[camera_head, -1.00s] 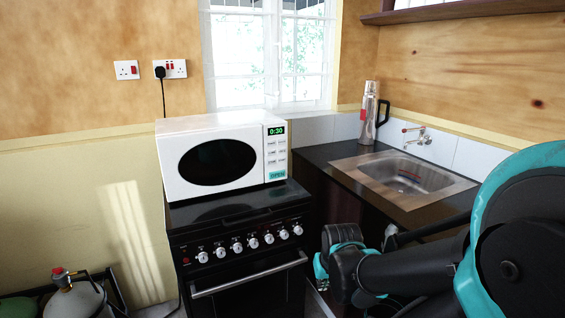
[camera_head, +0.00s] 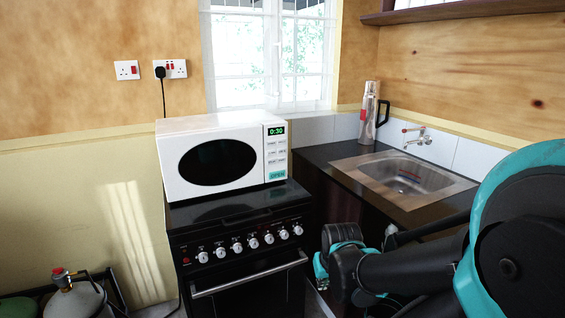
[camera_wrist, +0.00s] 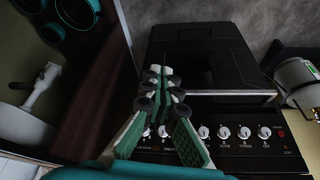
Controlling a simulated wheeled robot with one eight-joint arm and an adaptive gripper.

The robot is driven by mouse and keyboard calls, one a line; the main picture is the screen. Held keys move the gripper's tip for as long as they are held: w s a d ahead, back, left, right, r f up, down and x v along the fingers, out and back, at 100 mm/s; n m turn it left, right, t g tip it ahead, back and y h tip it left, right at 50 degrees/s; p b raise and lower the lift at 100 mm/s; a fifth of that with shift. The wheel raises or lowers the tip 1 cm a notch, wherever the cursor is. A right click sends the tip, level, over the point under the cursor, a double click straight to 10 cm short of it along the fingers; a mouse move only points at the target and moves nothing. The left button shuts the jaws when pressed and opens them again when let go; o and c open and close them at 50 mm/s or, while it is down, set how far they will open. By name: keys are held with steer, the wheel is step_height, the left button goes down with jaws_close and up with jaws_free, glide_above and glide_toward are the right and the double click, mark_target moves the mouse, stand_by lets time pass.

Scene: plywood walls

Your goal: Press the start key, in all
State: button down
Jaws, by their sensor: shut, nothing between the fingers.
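The white microwave (camera_head: 212,158) sits on the black stove with its door shut. Its green display (camera_head: 276,130) reads 0:30. Small keys (camera_head: 276,152) lie below the display, their labels too small to read, so I cannot tell which is start. A teal key marked OPEN (camera_head: 277,175) is at the bottom. My gripper (camera_wrist: 163,72) is shut and empty in the wrist view, in front of the stove's face near its knobs. The microwave is out of the wrist view. In the head view I cannot make out my fingertips; my arm is at the lower right.
The stove (camera_head: 240,240) has a row of white knobs and a door handle (camera_head: 250,275). A steel sink (camera_head: 402,178) and a flask (camera_head: 369,112) are on the right counter. A gas cylinder (camera_head: 75,298) stands at the lower left. A plugged cord runs down behind the microwave.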

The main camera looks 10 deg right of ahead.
mark_target(282, 160)
steer(key=w+r+n+t, duration=0.1)
steer(key=w+r+n, duration=0.3)
steer(key=w, duration=0.8)
steer(key=w+a+r+n+t, duration=0.1)
steer(key=w+r+n+t, duration=0.1)
steer(key=w+r+n, duration=0.3)
steer(key=w+a+r+n+t+y, duration=0.1)
steer(key=w+r+n, duration=0.3)
steer(key=w+r, duration=0.6)
steer(key=w, duration=0.9)
steer(key=shift+a+r+n+t, duration=0.15)
steer(key=shift+r+n+t, duration=0.15)
steer(key=shift+t, duration=0.1)
steer(key=w+a, duration=0.2)
steer(key=w, duration=0.6)
steer(key=shift+a, duration=0.35)
steer(key=shift+w, duration=0.25)
steer(key=shift+w+a, duration=0.15)
steer(key=shift+w, duration=0.1)
